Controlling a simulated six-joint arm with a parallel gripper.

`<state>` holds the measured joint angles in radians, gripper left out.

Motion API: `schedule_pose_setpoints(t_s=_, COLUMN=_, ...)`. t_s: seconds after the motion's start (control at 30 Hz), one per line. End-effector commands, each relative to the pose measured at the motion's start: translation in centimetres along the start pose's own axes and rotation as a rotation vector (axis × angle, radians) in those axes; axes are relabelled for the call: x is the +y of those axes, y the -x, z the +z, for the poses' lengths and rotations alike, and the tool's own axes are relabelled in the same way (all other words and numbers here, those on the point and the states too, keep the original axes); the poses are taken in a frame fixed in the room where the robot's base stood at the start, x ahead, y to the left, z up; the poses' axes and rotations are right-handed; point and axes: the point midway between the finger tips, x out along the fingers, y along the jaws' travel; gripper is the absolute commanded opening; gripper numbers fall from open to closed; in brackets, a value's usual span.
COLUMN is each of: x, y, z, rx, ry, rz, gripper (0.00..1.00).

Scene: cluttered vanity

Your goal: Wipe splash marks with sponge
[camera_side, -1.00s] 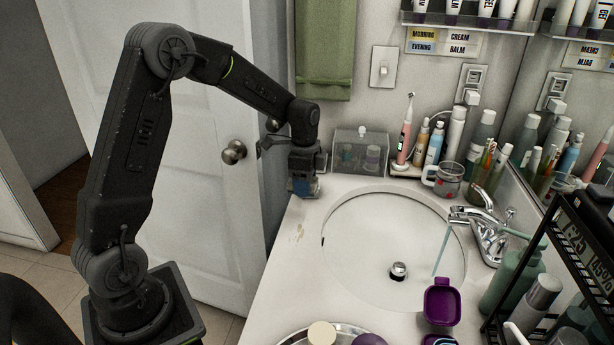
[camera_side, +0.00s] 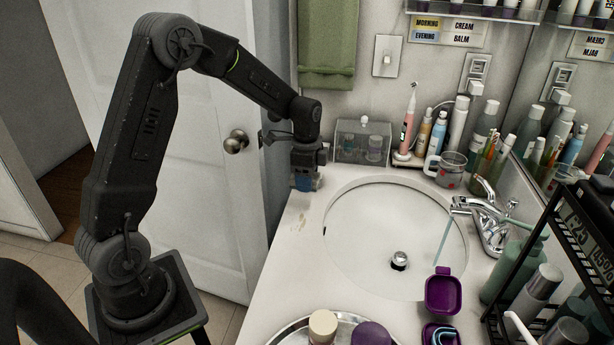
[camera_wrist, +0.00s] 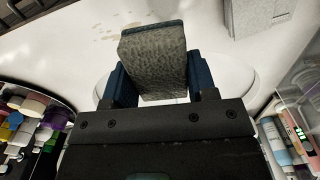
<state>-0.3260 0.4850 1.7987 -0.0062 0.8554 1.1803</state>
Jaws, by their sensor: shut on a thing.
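The sponge is a grey, rough-faced block (camera_wrist: 155,62) in the wrist view. My gripper (camera_wrist: 150,80) is shut on it, with a dark blue finger at each side. In the side view my gripper (camera_side: 306,180) points down, low over the counter at the sink's back left. The sponge is hard to make out there, and I cannot tell whether it touches the counter. Faint beige splash marks (camera_side: 300,222) lie on the white counter between its left edge and the sink, nearer the camera than my gripper. Faint marks (camera_wrist: 105,30) also show beside the sponge in the wrist view.
The round sink (camera_side: 385,240) is right of my gripper. A clear lidded box (camera_side: 362,143) stands close behind. Bottles, a glass mug (camera_side: 450,168) and the faucet (camera_side: 485,220) line the back right. A purple case (camera_side: 444,290) and a round tray (camera_side: 285,338) are at the front.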

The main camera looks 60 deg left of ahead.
Motion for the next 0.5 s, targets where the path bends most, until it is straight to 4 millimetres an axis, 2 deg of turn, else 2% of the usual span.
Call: schedule_pose_setpoints(t_s=0.5, x=0.1, y=-4.6, z=0.0, rx=-0.001, ry=0.0, rz=0.002, gripper=0.33)
